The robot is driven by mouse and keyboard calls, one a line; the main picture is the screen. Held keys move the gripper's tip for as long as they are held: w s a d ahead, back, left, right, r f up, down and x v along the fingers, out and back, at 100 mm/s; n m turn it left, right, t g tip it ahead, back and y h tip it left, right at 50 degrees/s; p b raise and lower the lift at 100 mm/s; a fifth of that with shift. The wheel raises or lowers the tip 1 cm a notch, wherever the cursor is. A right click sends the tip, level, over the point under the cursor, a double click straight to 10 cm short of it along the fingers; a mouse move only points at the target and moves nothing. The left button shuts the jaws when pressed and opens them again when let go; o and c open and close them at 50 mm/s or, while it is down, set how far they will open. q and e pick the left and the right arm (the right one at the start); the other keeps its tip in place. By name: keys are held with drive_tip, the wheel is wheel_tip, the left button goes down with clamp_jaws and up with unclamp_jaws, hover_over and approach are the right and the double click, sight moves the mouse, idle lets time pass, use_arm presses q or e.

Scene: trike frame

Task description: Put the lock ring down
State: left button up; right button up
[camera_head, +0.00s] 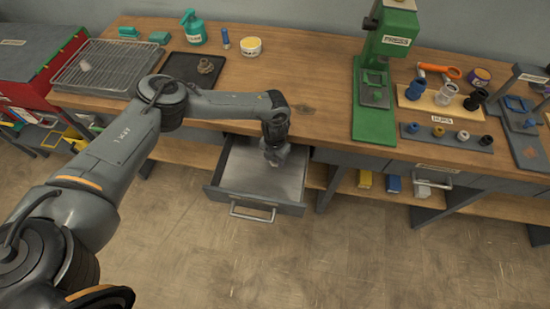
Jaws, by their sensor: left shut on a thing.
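My left gripper (275,158) points down over the open drawer (238,168) under the bench's front edge. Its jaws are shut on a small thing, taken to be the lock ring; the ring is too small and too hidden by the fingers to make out. I cannot tell whether it touches the drawer floor. The visible drawer floor is bare grey metal. My right gripper is not in view.
A black tray (180,72) with a small metal part (206,66) and a wire rack (95,70) are on the bench left. A green press (378,110) stands right of centre, with part stands beyond it. The bench middle (310,75) is clear.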

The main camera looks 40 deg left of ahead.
use_arm(q)
drive_tip(key=shift+f, duration=0.25)
drive_tip(key=shift+s+a+f+b, duration=0.2)
drive_tip(key=shift+s+f+b, duration=0.15)
drive_tip(key=shift+f, duration=0.2)
drive_tip(key=o, duration=1.3)
drive_tip(key=shift+a+f, duration=0.1)
drive_tip(key=shift+f, duration=0.05)
drive_tip(key=shift+w+r, duration=0.1)
drive_tip(key=shift+r, duration=0.2)
drive_tip(key=shift+w+d+r+p, duration=0.1)
drive_tip(key=shift+w+r+p, duration=0.1)
drive_tip(key=shift+r, duration=0.25)
drive_tip(key=shift+w+d+r+p, duration=0.1)
drive_tip(key=shift+w+r+p, duration=0.05)
drive_tip(key=shift+r, duration=0.3)
wheel_tip(320, 180, up, 12)
drive_tip(key=p, duration=0.2)
drive_tip(key=shift+f, duration=0.2)
